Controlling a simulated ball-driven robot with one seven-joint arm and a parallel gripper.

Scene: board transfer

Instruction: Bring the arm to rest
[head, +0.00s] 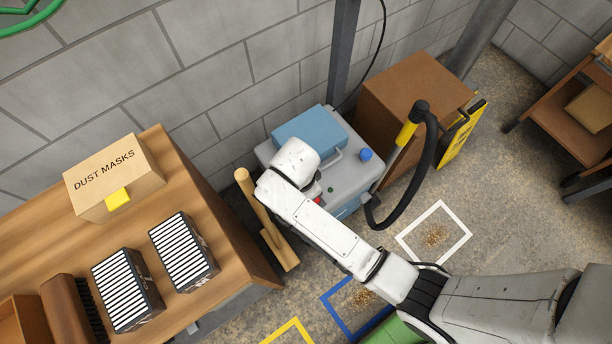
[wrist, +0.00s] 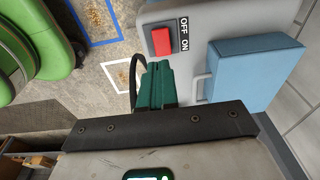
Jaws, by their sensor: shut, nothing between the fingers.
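My arm stretches from the lower right over the floor in the head view, with its wrist above the grey machine (head: 356,178). My gripper (wrist: 155,68) shows in the wrist view as two dark green fingers, shut together and empty. Their tips are close to the red switch (wrist: 161,41) on the machine's grey face; I cannot tell whether they touch it. An OFF/ON label (wrist: 184,35) is beside the switch. In the head view my gripper is mostly hidden behind my wrist.
A wooden bench (head: 215,218) holds a dust masks box (head: 115,175) and two striped filters (head: 183,252). A wooden-handled tool (head: 262,215) stands beside my forearm. A black hose (head: 432,165) loops right of the machine. Taped squares (head: 466,236) with debris mark the floor.

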